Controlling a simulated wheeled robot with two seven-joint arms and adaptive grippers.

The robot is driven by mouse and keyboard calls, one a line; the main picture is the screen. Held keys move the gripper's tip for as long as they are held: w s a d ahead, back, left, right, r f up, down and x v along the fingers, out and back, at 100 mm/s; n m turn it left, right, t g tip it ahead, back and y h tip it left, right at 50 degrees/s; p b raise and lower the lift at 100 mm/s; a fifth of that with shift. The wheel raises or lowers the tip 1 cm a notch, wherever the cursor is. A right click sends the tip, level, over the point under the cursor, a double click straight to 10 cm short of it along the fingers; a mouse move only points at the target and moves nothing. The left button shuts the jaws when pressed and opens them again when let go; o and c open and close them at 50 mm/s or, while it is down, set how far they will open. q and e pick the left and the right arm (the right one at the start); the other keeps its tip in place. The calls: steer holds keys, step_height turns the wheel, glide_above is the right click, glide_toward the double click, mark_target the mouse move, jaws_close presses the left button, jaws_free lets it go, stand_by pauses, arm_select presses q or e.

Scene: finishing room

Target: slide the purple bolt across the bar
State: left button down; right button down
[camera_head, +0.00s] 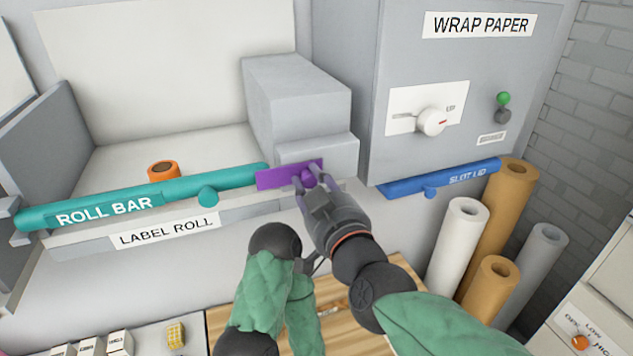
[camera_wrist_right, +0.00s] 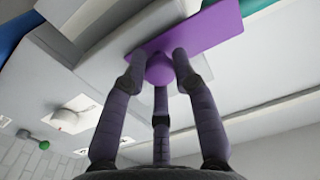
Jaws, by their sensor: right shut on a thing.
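The purple bolt (camera_head: 272,179) is a flat plate with a round knob, in front of the small grey block at the right end of the teal roll bar (camera_head: 165,192). Its left end is close to the bar's right end; I cannot tell whether it overlaps the bar. My right gripper (camera_head: 310,178) is shut on the bolt's knob. In the right wrist view, the gripper (camera_wrist_right: 160,75) has its fingers around the knob, with the purple bolt (camera_wrist_right: 205,30) behind them. My left arm is folded at the bottom middle; its gripper cannot be made out.
An orange roll (camera_head: 163,171) sits behind the roll bar. A grey cabinet (camera_head: 400,60) with a dial (camera_head: 432,121) stands at right, above a blue slot lid (camera_head: 440,180). Paper rolls (camera_head: 455,245) stand at lower right. A wooden board (camera_head: 395,275) lies below my arms.

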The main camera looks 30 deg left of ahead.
steer(key=shift+w+d+r, duration=0.1)
steer(key=shift+d+r, duration=0.05)
steer(key=shift+r, duration=0.15)
steer(key=c, duration=1.1)
jaws_free()
steer(key=shift+s+a, duration=0.2)
steer(key=shift+s, duration=0.05)
steer(key=shift+o, duration=0.6)
steer(key=shift+s+a, duration=0.35)
steer(key=shift+w+d+f, duration=0.1)
steer(key=shift+w+d, duration=0.2)
steer(key=shift+d, duration=0.2)
arm_select(q)
steer(key=shift+s+a, duration=0.1)
steer(key=shift+s, duration=0.1)
arm_select(e)
steer(key=v, duration=1.1)
steer(key=shift+s, duration=0.55)
